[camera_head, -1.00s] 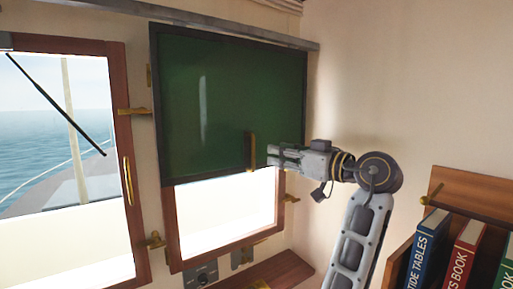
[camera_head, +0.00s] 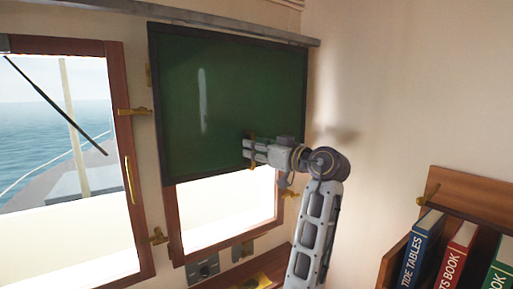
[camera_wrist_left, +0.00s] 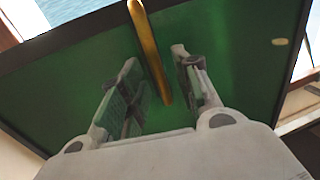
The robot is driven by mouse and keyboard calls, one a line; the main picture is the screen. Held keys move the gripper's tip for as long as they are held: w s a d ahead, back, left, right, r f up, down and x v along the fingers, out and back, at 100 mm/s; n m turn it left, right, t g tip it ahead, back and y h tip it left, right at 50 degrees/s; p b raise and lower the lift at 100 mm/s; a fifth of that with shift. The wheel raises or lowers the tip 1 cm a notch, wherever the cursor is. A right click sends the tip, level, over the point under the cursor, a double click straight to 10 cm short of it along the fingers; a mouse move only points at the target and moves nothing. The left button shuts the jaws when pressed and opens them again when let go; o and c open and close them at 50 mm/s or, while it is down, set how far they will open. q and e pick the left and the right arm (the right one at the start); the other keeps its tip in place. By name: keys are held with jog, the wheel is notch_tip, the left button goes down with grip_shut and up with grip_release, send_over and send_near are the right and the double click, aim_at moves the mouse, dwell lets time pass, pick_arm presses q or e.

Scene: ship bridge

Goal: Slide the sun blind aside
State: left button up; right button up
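The sun blind (camera_head: 215,85) is a dark green panel in a black frame. It hangs from a rail and covers the upper part of the right window. Its upright brass handle (camera_wrist_left: 150,50) is near the lower right of the panel. My left gripper (camera_head: 245,151) is at the handle, with its arm coming up from below right. In the left wrist view, the gripper (camera_wrist_left: 154,57) is open, with the handle between its two fingers and a gap on each side. My right gripper is not in view.
The grey rail (camera_head: 235,26) runs above the blind. A wood-framed window (camera_head: 118,150) with a brass handle stands at left, with brass latches between the windows. A bookshelf (camera_head: 455,190) with several books is at right. The wall right of the blind is bare.

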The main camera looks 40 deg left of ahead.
pick_arm(q)
grip_shut()
jog(key=shift+a, duration=0.1)
dwell(0.4)
